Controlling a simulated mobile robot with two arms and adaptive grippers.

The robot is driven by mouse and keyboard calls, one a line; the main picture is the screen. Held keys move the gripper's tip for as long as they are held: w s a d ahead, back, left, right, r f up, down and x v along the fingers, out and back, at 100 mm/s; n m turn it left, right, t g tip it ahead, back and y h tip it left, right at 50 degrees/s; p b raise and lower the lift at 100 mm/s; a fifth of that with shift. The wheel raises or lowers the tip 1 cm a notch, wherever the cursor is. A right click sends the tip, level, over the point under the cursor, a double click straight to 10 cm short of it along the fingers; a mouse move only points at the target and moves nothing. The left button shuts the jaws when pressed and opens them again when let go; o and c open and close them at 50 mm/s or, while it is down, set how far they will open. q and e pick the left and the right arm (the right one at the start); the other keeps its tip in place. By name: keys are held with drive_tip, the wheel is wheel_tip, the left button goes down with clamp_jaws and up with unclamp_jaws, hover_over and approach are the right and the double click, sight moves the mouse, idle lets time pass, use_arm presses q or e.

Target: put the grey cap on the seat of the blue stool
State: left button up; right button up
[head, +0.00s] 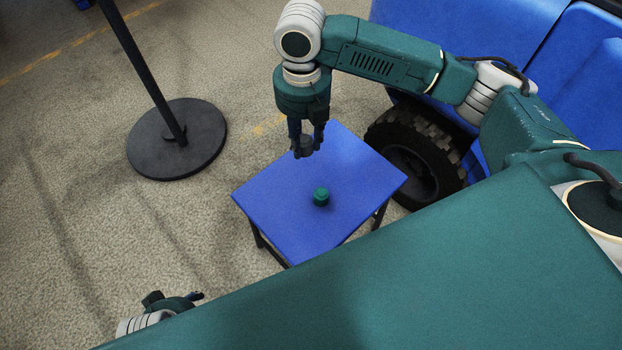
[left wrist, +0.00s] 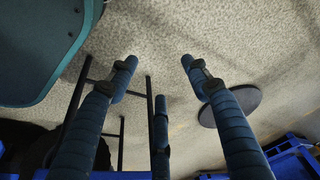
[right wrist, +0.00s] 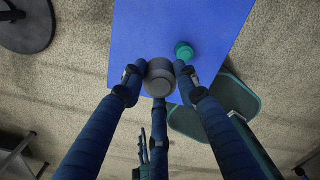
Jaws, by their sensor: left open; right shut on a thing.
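The grey cap (head: 307,143) is between the fingers of my right gripper (head: 308,148), which is shut on it. The cap also shows in the right wrist view (right wrist: 160,76), in front of the blue seat. The blue stool (head: 275,205) has a flat square seat and dark legs. In the head view, the cap overlaps the seat's upper-left edge and looks raised; its exact height is unclear. A green cap (head: 321,197) sits near the middle of the seat. My left gripper (left wrist: 158,62) is open and empty, away from the stool, only partly visible low in the head view.
A black post on a round base (head: 178,140) stands left of the stool. A blue vehicle with a dark wheel (head: 417,160) is close on the stool's right. The seat is bare around the green cap. Open floor lies left of the stool.

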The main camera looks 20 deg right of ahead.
drive_tip(key=b, duration=0.2)
hover_over(306, 185)
wheel_tip(306, 185, down, 10)
drive_tip(key=shift+f, duration=0.25)
wheel_tip(306, 185, down, 6)
drive_tip(key=shift+r+b, duration=0.25)
drive_tip(key=shift+b, duration=0.8)
use_arm(q)
drive_tip(key=v, duration=0.7)
drive_tip(key=shift+w+r+t, duration=0.2)
drive_tip(key=shift+r+t, duration=0.1)
drive_tip(key=shift+r, duration=0.15)
use_arm(e)
drive_tip(key=shift+f, duration=0.1)
use_arm(q)
drive_tip(key=shift+a, duration=0.15)
use_arm(e)
drive_tip(key=shift+f, duration=0.15)
drive_tip(key=o, duration=0.8)
drive_tip(key=shift+c, duration=0.2)
